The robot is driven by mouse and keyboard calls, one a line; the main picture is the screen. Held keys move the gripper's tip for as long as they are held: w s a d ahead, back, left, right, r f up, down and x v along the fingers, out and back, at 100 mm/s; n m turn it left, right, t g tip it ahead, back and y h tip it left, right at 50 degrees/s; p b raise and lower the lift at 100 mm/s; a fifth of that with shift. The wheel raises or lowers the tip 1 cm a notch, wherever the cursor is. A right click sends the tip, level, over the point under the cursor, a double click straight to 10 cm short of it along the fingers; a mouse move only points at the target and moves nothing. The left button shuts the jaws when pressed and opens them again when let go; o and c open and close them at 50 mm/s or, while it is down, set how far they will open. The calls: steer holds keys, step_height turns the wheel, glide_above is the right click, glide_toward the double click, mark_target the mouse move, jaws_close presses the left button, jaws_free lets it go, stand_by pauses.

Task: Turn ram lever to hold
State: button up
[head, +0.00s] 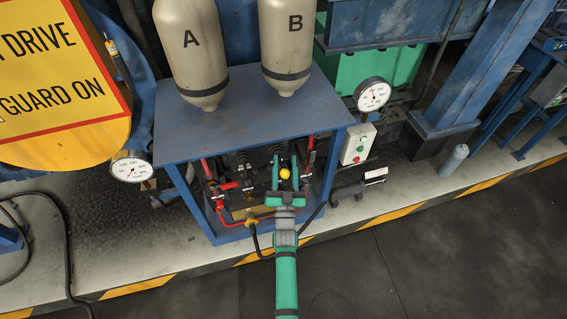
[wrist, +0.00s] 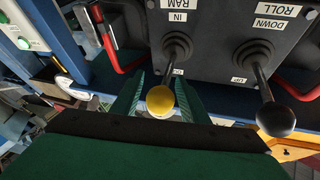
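The ram lever (wrist: 173,62) has a yellow knob and a dark shaft on a black panel marked RAM and IN. Its yellow knob also shows in the head view (head: 285,173). My gripper (head: 285,179) has green fingers reaching to the panel. In the wrist view my gripper (wrist: 160,92) has one finger on each side of the yellow knob, with narrow gaps seeming to show, so it looks open around the knob. Part of the lever's shaft stands beyond the fingertips. No hold marking is readable in either view.
A second lever with a black knob (wrist: 276,119), marked ROLL and DOWN, stands close on the right in the wrist view. Red handles (wrist: 117,45) flank the panel. The blue bench top (head: 245,125) overhangs the controls. Open floor (head: 440,260) lies in front.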

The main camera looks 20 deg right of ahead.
steer(key=shift+s, duration=0.1)
steer(key=v, duration=1)
steer(key=shift+s, duration=0.35)
steer(key=shift+a, duration=0.1)
steer(key=s+a+f+n+g+y, duration=0.15)
steer(key=s+a, duration=0.35)
steer(key=s, duration=0.5)
steer(key=s+a+f+n+g+y, duration=0.15)
steer(key=s+a, duration=0.25)
steer(key=s, duration=0.5)
steer(key=s+a+r+n+g+y, duration=0.1)
steer(key=s+a+r, duration=0.2)
steer(key=s+r, duration=0.2)
steer(key=s+a+r+n+g+y, duration=0.1)
steer(key=s+r, duration=0.4)
steer(key=s, duration=0.7)
steer(key=shift+s+a+n+g+y, duration=0.2)
steer(key=shift+a+n+g+y, duration=0.1)
steer(key=shift+a+g+y, duration=0.5)
steer(key=shift+a, duration=0.1)
